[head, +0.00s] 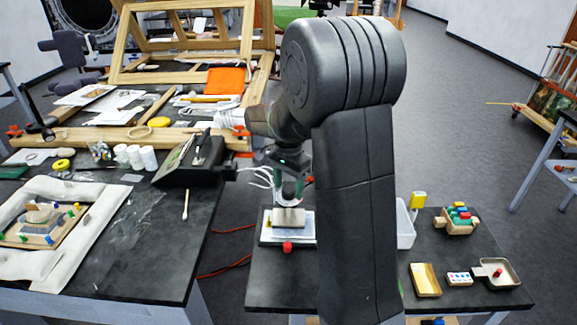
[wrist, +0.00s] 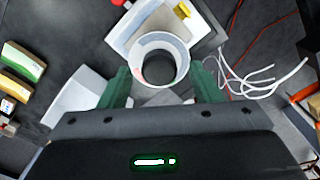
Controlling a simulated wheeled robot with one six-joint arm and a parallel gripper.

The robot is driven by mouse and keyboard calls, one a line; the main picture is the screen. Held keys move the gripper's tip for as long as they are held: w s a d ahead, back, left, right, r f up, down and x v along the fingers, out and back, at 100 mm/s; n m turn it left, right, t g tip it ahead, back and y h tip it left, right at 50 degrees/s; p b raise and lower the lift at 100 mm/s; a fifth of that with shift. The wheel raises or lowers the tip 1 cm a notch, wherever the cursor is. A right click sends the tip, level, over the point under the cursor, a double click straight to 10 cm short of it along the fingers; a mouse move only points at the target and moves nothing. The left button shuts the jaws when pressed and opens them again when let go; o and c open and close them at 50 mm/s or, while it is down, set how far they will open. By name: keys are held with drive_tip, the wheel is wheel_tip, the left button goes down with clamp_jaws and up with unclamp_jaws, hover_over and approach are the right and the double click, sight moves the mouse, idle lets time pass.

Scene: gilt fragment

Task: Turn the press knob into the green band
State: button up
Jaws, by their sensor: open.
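A white plate (head: 268,239) lies on the dark bench, with a pale grey block (head: 288,218) on it and a small red piece (head: 288,247) at its front edge. My gripper (head: 290,198) points down just above the block. In the wrist view my gripper (wrist: 160,70) is open, its two green fingers on either side of a round white ring-shaped part (wrist: 138,52) with a dark hollow. I cannot tell whether the fingers touch it. The plate (wrist: 115,38) shows beyond the ring. I cannot make out which part is the press knob, and no green band is clearly visible.
A white bin (head: 405,228) stands right of my arm. A wooden caddy (head: 457,220), a yellow-topped block (head: 425,280) and a small tray (head: 497,272) sit farther right. A black box (head: 190,165) is on the left bench. White cables (wrist: 262,82) run beside the right finger.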

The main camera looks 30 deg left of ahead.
sight(289, 189)
wheel_tip(289, 189, up, 13)
drive_tip(key=shift+b, duration=0.35)
drive_tip(key=shift+f, duration=0.2)
wheel_tip(289, 189, down, 14)
drive_tip(key=shift+r+p, duration=0.1)
drive_tip(key=shift+p, duration=0.35)
drive_tip(key=shift+r, duration=0.15)
idle(0.4)
